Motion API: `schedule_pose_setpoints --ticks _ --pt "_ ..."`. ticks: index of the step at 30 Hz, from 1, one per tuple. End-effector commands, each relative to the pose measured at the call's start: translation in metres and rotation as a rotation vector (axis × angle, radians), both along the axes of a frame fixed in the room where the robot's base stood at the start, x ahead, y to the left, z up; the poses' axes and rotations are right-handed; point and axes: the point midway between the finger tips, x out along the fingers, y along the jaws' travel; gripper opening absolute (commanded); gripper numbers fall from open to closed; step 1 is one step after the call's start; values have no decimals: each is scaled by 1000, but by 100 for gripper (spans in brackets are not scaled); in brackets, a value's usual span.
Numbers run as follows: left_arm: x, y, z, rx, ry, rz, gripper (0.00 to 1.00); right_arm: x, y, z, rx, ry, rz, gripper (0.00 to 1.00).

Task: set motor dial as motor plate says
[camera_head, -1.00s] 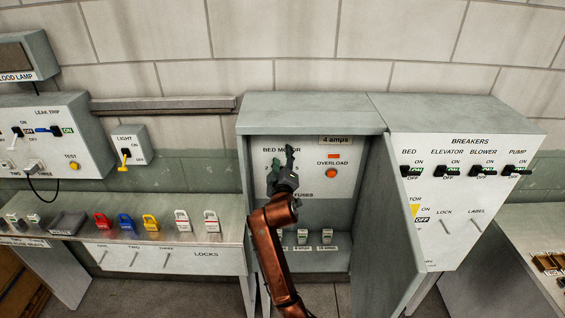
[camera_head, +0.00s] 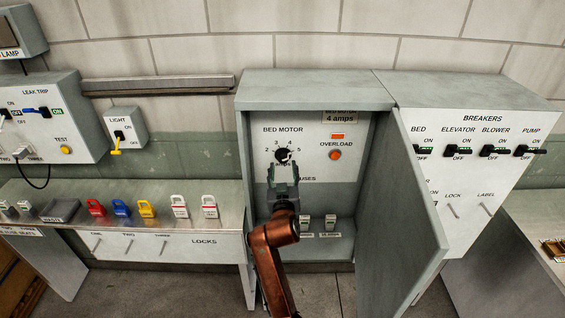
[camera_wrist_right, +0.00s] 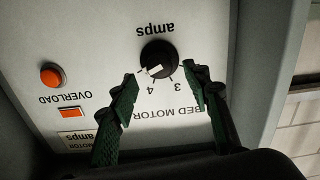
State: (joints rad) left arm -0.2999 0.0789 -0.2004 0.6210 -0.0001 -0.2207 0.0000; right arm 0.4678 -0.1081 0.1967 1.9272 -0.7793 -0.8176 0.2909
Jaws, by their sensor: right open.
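The black motor dial (camera_head: 283,156) is on the white panel inside the open cabinet, under the words BED MOTOR, with numbers around its top. It also shows in the right wrist view (camera_wrist_right: 157,58), upside down, with a white mark on the side toward the numbers; I cannot tell exactly which number it points at. The motor plate (camera_head: 340,118) at the panel's upper right reads 4 amps. My right gripper (camera_wrist_right: 160,76) is open and empty, its green fingers spread in front of the dial's number side. I see no contact with the dial. My left gripper is out of view.
An orange overload button (camera_head: 335,155) sits right of the dial. The cabinet door (camera_head: 402,220) stands open to the right. Fuses (camera_head: 331,221) stand on the cabinet floor. Breakers (camera_head: 459,151) are at right. Colored locks (camera_head: 122,208) line the left shelf.

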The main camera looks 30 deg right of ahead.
Motion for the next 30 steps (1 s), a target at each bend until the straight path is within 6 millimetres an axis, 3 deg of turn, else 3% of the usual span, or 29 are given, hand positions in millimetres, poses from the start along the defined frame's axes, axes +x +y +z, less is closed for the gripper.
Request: schedule_pose_setpoints --ticks 9,20,30 --pt "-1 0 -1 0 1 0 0 37 -22 0 -3 2 0 44" --pt "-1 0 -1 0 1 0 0 42 -25 0 -2 2 1 44" --pt "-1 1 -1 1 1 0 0 42 -25 -1 -2 2 1 21"
